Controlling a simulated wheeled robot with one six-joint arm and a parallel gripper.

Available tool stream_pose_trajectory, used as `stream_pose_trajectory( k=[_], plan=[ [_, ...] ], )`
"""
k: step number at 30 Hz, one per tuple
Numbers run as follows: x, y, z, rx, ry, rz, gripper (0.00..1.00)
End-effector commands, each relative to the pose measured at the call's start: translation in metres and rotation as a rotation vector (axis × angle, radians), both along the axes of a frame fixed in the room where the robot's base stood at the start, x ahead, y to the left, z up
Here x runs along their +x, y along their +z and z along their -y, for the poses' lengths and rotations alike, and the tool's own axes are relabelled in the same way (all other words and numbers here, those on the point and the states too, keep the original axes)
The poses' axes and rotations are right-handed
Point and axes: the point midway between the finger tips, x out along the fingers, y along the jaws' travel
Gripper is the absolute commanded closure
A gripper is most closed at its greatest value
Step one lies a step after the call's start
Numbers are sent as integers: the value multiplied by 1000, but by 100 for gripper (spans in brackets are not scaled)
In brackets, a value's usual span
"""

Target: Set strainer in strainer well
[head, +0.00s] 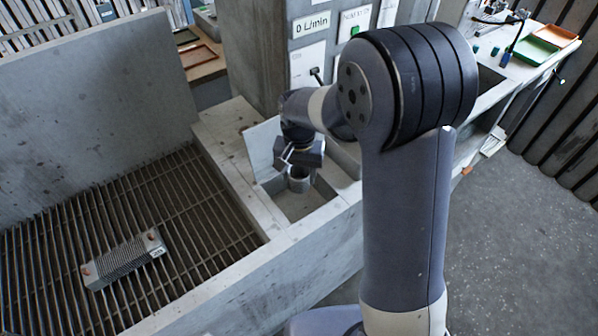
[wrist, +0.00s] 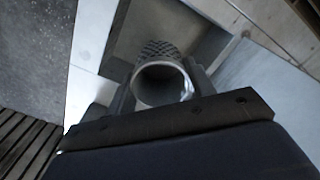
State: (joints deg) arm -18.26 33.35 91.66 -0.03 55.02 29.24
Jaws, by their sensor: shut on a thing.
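The strainer (wrist: 160,84) is a short metal cylinder with a mesh wall and a round open rim. My gripper (head: 299,172) is shut on it, and the strainer (head: 299,182) hangs below the fingers in the head view. In the wrist view the fingers of my gripper (wrist: 162,92) lie on either side of it. The strainer well (head: 292,204) is a square recess in the concrete ledge, right of the grate. The strainer is over or inside this recess. I cannot tell whether it touches the floor of the well. The well (wrist: 160,25) also shows behind the strainer in the wrist view.
A slatted grate (head: 190,215) fills the trough at left, with a finned metal block (head: 124,260) on it. A pale upright plate (head: 264,147) stands at the well's back left. A grey pillar (head: 253,50) with a flow panel rises behind. A bench with trays (head: 538,46) is at far right.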

Motion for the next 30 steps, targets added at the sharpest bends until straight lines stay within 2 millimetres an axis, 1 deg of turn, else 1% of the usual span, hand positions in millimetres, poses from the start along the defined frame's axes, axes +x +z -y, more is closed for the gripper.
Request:
stream_pose_trajectory(
  k=[17,30],
  plan=[
    [0,-1,0,0,0,1,75],
    [0,-16,0,0,0,0,75]
  ],
)
